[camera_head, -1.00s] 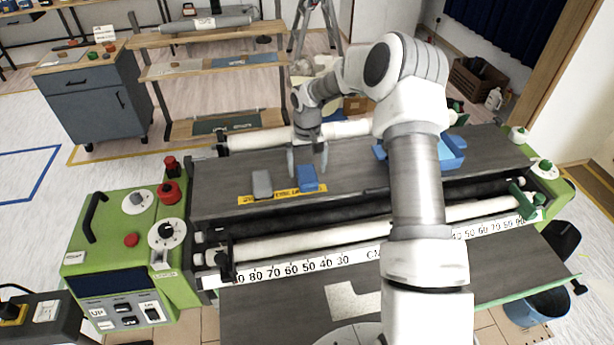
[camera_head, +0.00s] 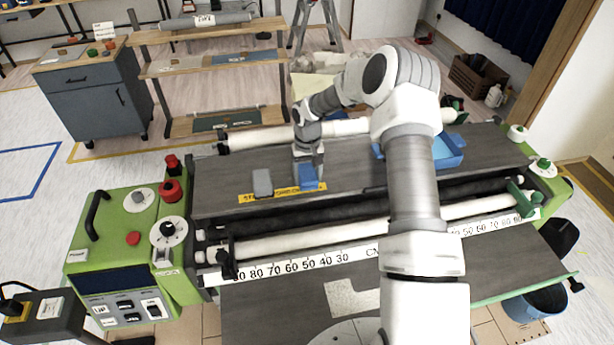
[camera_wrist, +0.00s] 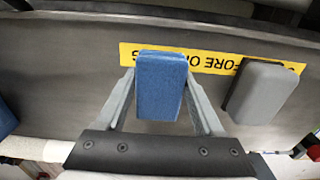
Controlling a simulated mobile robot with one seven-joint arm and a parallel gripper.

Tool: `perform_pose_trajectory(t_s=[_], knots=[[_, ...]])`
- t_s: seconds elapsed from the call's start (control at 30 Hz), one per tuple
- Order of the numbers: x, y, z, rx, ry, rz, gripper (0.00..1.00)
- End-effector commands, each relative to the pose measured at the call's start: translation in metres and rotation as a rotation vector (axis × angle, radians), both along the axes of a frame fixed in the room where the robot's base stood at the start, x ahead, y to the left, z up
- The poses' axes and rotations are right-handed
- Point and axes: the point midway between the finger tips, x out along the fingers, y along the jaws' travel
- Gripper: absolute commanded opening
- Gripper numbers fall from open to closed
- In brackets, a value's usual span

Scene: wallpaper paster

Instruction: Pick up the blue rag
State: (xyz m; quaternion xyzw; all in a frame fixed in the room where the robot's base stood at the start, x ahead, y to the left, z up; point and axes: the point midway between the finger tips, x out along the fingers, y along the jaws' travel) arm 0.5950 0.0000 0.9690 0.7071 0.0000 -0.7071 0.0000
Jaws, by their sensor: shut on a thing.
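The blue rag (camera_head: 308,177) is a small blue block on the dark table of the green machine. In the wrist view the rag (camera_wrist: 161,84) lies between my two fingers, over the edge of a yellow label strip. My gripper (camera_head: 309,172) is lowered over it from behind and is shut on it, with a finger on each side. In the wrist view my gripper (camera_wrist: 161,100) covers the rag's long sides. I cannot tell any gap under the rag.
A grey block (camera_head: 263,183) lies just left of the rag; it also shows in the wrist view (camera_wrist: 262,90). A blue tray (camera_head: 452,152) stands further right on the table. White rollers (camera_head: 300,243) run along the front.

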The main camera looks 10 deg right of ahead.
Motion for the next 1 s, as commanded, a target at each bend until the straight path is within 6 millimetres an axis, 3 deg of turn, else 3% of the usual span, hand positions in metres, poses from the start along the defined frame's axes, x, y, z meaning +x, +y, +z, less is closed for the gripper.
perform_pose_trajectory(t_s=[0.47, 0.7, 1.0], knots=[[0.001, 0.000, 0.007, -0.001, -0.001, 0.000, 0.15], [0.001, 0.000, 0.039, -0.002, -0.005, 0.000, 0.15], [-0.043, -0.014, 0.067, -0.002, -0.002, -0.001, 0.15]])
